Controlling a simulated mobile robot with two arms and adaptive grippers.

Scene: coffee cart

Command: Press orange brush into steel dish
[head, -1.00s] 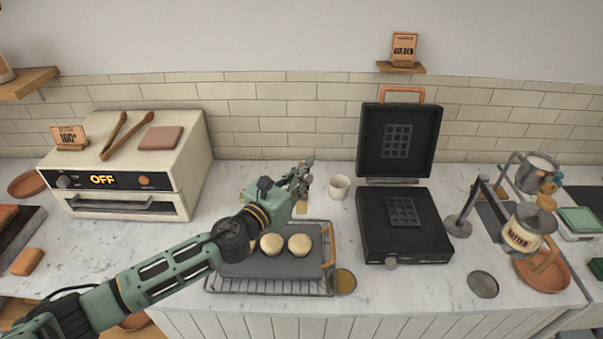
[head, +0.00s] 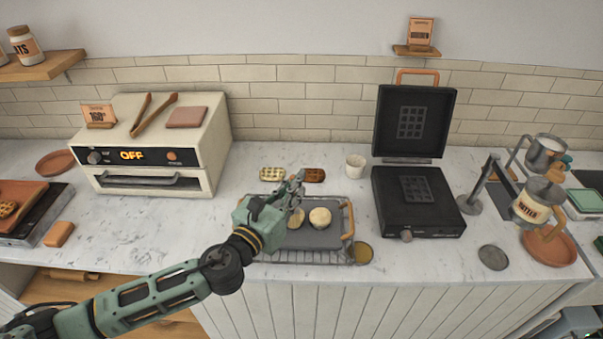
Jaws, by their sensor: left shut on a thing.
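My left gripper (head: 296,186) reaches in from the left, above the back part of a dark tray. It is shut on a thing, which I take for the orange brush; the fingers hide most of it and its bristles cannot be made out. A small round dish (head: 363,252) with a metal rim and yellowish contents stands at the front right corner of the tray's rack; I take it for the steel dish. The gripper is apart from this dish, behind it and to its left. My right gripper is not in view.
The dark tray (head: 330,238) holds pale round dough pieces (head: 320,217). Behind it lie a pale waffle (head: 272,174) and a brown waffle (head: 314,175). An open waffle iron (head: 415,205), a white cup (head: 355,166) and a grey disc (head: 493,257) are to the right. Counter left of the tray is clear.

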